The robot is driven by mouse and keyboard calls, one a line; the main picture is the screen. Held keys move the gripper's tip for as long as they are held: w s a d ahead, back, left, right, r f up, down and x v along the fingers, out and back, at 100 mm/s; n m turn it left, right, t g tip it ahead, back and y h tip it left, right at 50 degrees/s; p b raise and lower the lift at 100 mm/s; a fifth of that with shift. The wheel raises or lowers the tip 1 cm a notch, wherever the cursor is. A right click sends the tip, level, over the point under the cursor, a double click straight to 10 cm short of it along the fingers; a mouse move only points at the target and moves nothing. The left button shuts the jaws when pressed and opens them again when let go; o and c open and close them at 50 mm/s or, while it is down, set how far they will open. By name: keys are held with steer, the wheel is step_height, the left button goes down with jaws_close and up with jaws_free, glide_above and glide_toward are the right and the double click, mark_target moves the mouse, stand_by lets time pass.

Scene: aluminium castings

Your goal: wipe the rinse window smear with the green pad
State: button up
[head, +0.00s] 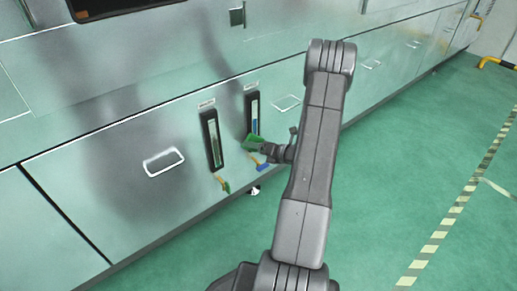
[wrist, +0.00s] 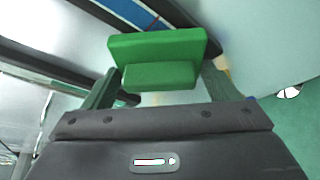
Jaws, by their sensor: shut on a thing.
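My gripper (head: 264,149) is shut on the green pad (head: 254,141), low in front of the machine's front panel. In the wrist view the pad (wrist: 157,46) sits squarely between the two fingers of my gripper (wrist: 160,78). Two tall dark-framed windows are on the panel: a left one (head: 213,142) with a pale strip and a right one (head: 253,112) with blue in its lower part. The pad is at the lower end of the right window; I cannot tell whether it touches. The labels above the windows are too small to read, and I cannot make out a smear.
A yellow valve handle with a green end (head: 223,184) hangs below the left window. A blue handle (head: 263,167) is below the right window, close under my gripper. A white-framed recessed handle (head: 164,162) is at left. The green floor (head: 400,180) at right is clear.

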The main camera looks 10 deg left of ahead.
mark_target(261, 142)
steer(key=shift+w+d, duration=0.1)
steer(key=shift+w+d+p, duration=0.4)
steer(key=shift+w+d, duration=0.8)
steer(key=shift+w, duration=0.25)
steer(key=shift+a, duration=0.1)
steer(key=shift+s+a, duration=1.35)
steer(key=shift+s, duration=0.15)
steer(key=shift+s+d, duration=0.9)
steer(key=shift+d, duration=0.3)
steer(key=shift+s+d, duration=0.9)
steer(key=shift+d, duration=0.25)
